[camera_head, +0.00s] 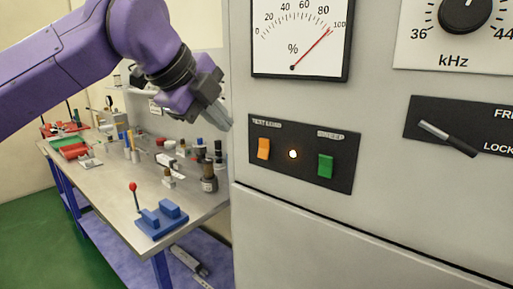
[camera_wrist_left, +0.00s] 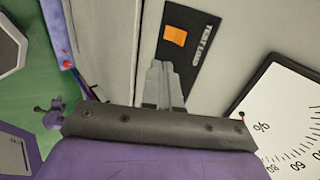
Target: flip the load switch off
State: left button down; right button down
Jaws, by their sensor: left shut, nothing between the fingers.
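The black switch panel (camera_head: 300,184) on the grey cabinet front carries an orange rocker switch (camera_head: 263,149) under a label that appears to read "TEST LOAD". A lit lamp (camera_head: 293,154) glows beside it, and a green switch (camera_head: 325,166) sits at the right. In the left wrist view the orange switch (camera_wrist_left: 175,35) lies just beyond my fingertips. My left gripper (camera_head: 226,124) is shut and empty, at the cabinet's left edge, up and left of the orange switch and apart from it. My right gripper is not in view.
A percent meter (camera_head: 302,38) has its needle near 100. A kHz knob (camera_head: 464,12) and a lever (camera_head: 447,138) on a black plate are at the right. A cluttered workbench (camera_head: 105,193) stands left of the cabinet, with a blue fixture (camera_head: 162,224) near its front.

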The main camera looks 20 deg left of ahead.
pick_arm(q)
jog(key=p, duration=0.3)
send_near(262, 155)
notch_tip(262, 155, down, 3)
jog(key=w, duration=0.1)
jog(key=w+d+p, duration=0.1)
jog(key=w+f, duration=0.1)
jog(key=shift+w+d+p, duration=0.2)
jog(key=shift+w+p, duration=0.05)
jog(key=shift+p, duration=0.05)
jog(key=shift+w+d+f, duration=0.15)
jog(key=shift+w, duration=0.2)
